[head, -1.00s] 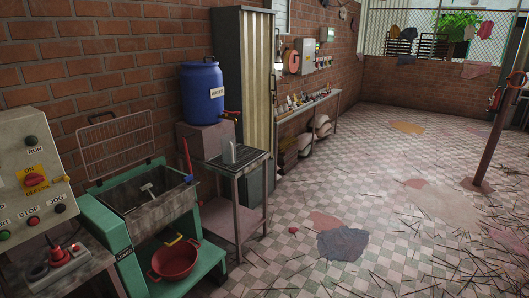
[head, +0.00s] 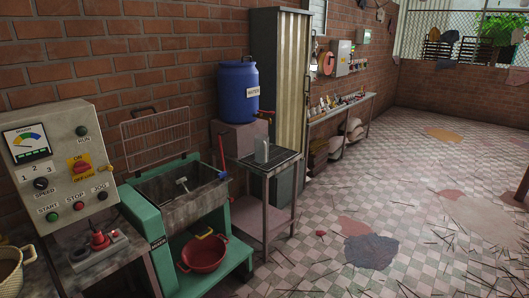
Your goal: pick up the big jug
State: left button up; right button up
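Neither of my grippers is in view, so nothing of mine shows near the jug.
The blue barrel (head: 238,86) stands on a block behind the table. The checkered floor (head: 330,262) to the right is open, with dark sticks and stains.

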aim_at(261, 141)
jog(key=i+u, duration=0.15)
jog(key=u, duration=0.5)
jog(key=i+l+u, duration=0.65)
jog(key=l, duration=0.3)
jog(key=i+l, duration=0.2)
jog(key=l, duration=0.15)
jog(key=i+l, duration=0.2)
jog(key=l, duration=0.2)
jog(key=i+l+u, duration=0.1)
jog(key=l, duration=0.25)
jog(key=i+l, duration=0.5)
jog(key=l, duration=0.3)
jog(key=i+l+u, duration=0.1)
jog(key=l, duration=0.25)
jog(key=i, duration=0.1)
